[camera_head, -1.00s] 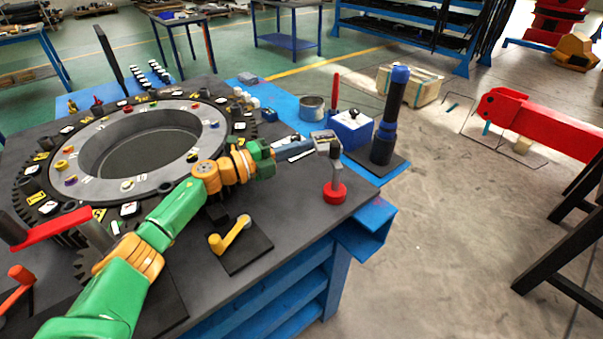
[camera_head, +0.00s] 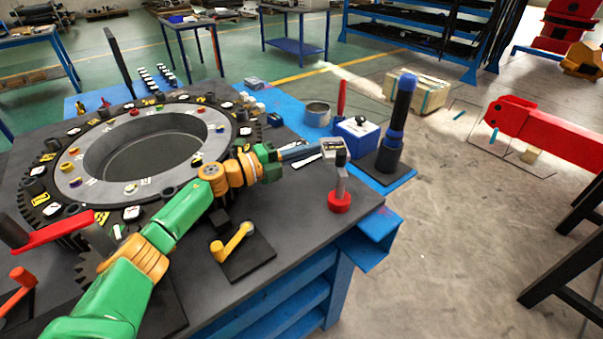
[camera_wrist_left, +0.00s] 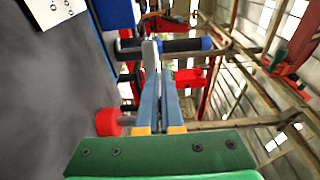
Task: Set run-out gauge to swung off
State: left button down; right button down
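The run-out gauge appears to be the small stand with a red round base (camera_head: 340,202), a grey post and a pale rectangular head (camera_head: 333,148), near the right edge of the bench. Its post stands nearly upright. My left gripper (camera_head: 312,152) reaches in from the left, with its blue-grey fingertips at the left side of the head. In the left wrist view the fingers (camera_wrist_left: 161,90) lie close together, a light grey piece (camera_wrist_left: 150,55) shows at their tips, and the red base (camera_wrist_left: 108,122) is at left. Contact is unclear. My right gripper is out of view.
A large toothed ring (camera_head: 65,190) fills the bench's left. A yellow crank (camera_head: 232,243) is on a dark plate below my arm. Behind the gauge stand a blue box (camera_head: 357,133), a grey tin (camera_head: 317,114) and a dark blue-banded post (camera_head: 397,125).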

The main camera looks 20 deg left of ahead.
pick_arm(q)
jog(key=s+d+r+p, duration=0.1)
jog(key=s+d+r, duration=0.1)
jog(key=s+r, duration=0.4)
jog(key=s+d+r+p, duration=0.1)
jog(key=s+d+r, duration=0.1)
jog(key=s+r, duration=0.4)
jog(key=shift+s+d+r, duration=0.3)
jog(key=shift+s+r, duration=0.1)
jog(key=shift+s, duration=0.25)
